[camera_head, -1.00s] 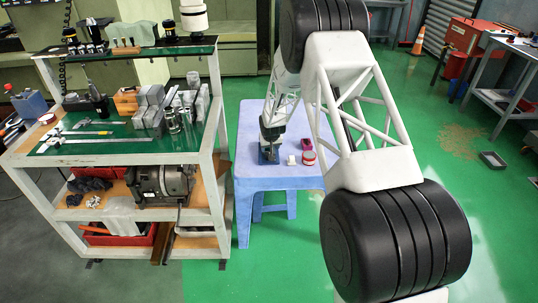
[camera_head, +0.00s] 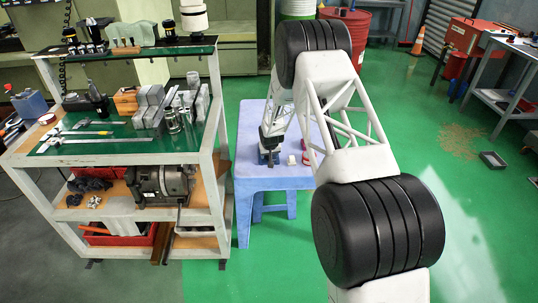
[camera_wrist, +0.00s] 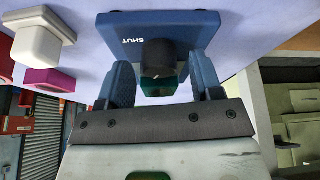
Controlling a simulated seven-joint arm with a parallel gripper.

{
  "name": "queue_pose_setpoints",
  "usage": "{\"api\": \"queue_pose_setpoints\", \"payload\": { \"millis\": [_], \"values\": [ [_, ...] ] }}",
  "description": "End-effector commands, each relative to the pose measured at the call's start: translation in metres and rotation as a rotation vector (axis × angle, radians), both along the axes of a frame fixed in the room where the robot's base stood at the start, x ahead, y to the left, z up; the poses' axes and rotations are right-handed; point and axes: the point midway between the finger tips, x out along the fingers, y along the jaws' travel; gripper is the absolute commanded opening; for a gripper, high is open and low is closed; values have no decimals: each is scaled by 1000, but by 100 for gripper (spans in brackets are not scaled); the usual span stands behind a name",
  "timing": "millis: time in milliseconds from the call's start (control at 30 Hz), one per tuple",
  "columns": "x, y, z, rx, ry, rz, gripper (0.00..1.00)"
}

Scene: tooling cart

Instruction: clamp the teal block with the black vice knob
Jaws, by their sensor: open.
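The vice is a blue plate with SHUT lettering (camera_wrist: 165,30) in the wrist view. The black vice knob (camera_wrist: 157,56) stands out from it, with a dark teal patch, seemingly the teal block (camera_wrist: 161,84), just below it in the picture. I cannot tell whether the vice touches the block. My gripper (camera_wrist: 161,70) is open, one blue finger on each side of the knob, with gaps visible on both sides. In the head view my gripper (camera_head: 270,142) is over the vice on the blue table (camera_head: 262,180) and hides most of it.
A white block (camera_wrist: 38,45) and a pink block (camera_wrist: 52,81) are beside the vice in the wrist view. In the head view a red-and-white round item (camera_head: 307,159) is near them. A tooling cart (camera_head: 222,165) stands left of the table.

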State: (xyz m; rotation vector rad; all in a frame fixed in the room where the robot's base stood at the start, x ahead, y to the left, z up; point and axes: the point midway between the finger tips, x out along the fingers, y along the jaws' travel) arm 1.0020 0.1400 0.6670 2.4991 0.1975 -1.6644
Motion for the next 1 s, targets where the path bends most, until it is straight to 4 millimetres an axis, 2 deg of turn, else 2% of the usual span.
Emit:
{"api": "queue_pose_setpoints", "payload": {
  "millis": [433, 733, 1000],
  "values": [
    [2, 0, -3, 0, -1, 0, 58],
    [2, 0, -3, 0, -1, 0, 12],
    [2, 0, -3, 0, 1, -17, 11]
  ]
}}
